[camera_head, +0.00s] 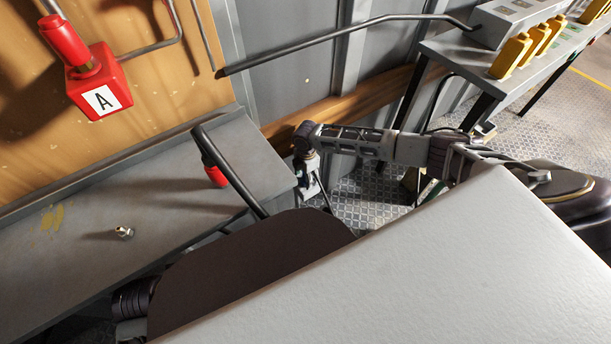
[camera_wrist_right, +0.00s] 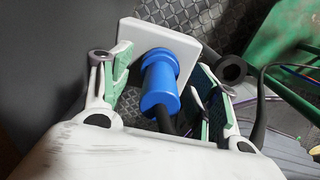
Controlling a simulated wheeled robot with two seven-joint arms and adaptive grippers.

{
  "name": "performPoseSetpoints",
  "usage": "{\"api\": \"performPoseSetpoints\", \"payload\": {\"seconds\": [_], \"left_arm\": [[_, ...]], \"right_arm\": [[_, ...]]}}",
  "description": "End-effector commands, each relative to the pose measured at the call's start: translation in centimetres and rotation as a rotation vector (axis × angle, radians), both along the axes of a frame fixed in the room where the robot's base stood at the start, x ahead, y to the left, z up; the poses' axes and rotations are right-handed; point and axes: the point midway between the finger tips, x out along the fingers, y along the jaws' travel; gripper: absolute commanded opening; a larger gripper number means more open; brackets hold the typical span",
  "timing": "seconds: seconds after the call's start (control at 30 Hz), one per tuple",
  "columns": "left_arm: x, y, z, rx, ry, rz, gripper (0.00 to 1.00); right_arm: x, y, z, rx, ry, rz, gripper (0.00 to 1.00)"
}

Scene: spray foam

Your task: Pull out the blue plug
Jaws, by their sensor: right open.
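The blue plug (camera_wrist_right: 160,85) sits in a white square socket plate (camera_wrist_right: 130,33) in the right wrist view. A dark cable runs from its near end down between my fingers. My right gripper (camera_wrist_right: 162,72) is open. One green-padded finger is on each side of the plug, with visible gaps between pads and plug. In the head view my right gripper (camera_head: 310,178) points down beyond the end of the grey bench. The plug is hidden in the head view. My left gripper is not in view.
A grey bench (camera_head: 90,250) holds a small metal fitting (camera_head: 124,232) and a red-gripped handle (camera_head: 217,176). A red box marked A (camera_head: 100,85) hangs over it. A table with yellow objects (camera_head: 510,55) stands at right. A green frame (camera_wrist_right: 285,40) is beside the plug.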

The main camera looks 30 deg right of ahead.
Motion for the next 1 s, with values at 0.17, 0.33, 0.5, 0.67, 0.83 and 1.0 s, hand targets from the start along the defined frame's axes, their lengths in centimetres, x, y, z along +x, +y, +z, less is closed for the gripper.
{"api": "performPoseSetpoints", "payload": {"seconds": [0.17, 0.33, 0.5, 0.67, 0.83, 1.0], "left_arm": [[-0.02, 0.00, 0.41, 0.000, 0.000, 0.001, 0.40], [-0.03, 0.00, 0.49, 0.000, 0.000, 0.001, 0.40], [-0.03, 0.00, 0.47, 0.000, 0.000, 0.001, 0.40], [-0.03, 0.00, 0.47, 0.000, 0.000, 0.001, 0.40], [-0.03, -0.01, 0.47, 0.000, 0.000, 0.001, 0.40], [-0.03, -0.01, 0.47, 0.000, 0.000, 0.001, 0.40]], "right_arm": [[0.01, 0.01, 0.07, 0.000, 0.000, 0.000, 0.61], [0.03, 0.02, 0.04, 0.000, -0.001, 0.000, 0.61], [0.02, 0.02, 0.01, 0.000, 0.000, 0.000, 0.61], [0.02, 0.03, 0.01, 0.000, 0.000, 0.001, 0.45], [0.02, 0.03, 0.01, 0.000, 0.000, 0.001, 0.23], [0.02, 0.03, 0.01, 0.000, 0.000, 0.001, 0.02]]}}
